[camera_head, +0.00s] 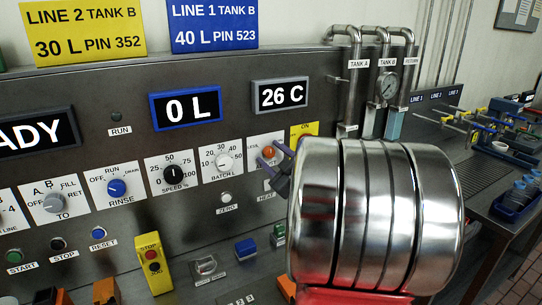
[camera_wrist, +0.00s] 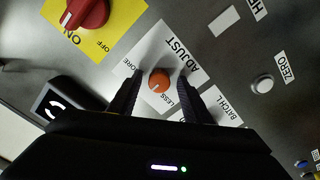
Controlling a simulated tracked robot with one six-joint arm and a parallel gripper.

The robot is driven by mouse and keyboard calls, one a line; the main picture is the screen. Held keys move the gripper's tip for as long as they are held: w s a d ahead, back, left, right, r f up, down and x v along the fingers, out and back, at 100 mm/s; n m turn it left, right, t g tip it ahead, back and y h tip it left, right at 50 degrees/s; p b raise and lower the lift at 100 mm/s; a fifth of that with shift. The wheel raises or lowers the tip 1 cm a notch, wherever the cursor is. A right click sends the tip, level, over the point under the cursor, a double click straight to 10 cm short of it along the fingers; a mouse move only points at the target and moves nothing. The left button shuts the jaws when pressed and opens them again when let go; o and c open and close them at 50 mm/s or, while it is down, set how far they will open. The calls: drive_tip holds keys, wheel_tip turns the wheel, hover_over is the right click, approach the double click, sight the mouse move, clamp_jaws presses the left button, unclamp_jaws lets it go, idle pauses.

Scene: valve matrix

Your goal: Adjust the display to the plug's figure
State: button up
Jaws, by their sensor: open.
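The orange ADJUST knob (camera_head: 268,152) sits on a white plate on the panel, below the display reading 26 C (camera_head: 279,95). In the wrist view the orange knob (camera_wrist: 159,84) lies between my gripper's (camera_wrist: 160,76) two dark fingers, marked LESS on one side and partly hidden MORE on the other. The fingers are apart, one on each side; contact cannot be told. In the head view my gripper (camera_head: 283,167) is at the knob's plate, mostly hidden behind my arm. A blue-framed display (camera_head: 187,107) reads 0 L. I cannot make out a plug with a figure.
A BATCH L dial (camera_head: 224,162), SPEED dial (camera_head: 173,174) and blue RINSE knob (camera_head: 117,187) are left of the knob. A red knob on a yellow plate (camera_wrist: 85,12) is close by. The white ZERO button (camera_head: 226,197) is below. Signs (camera_head: 212,25) stand on top.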

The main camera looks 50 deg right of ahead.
drive_tip(key=shift+c, duration=0.7)
drive_tip(key=c, duration=0.9)
drive_tip(key=shift+f+m, duration=0.1)
drive_tip(key=shift+m, duration=2.3)
drive_tip(key=o, duration=1)
drive_tip(key=shift+o, duration=0.2)
drive_tip(key=shift+s, duration=0.1)
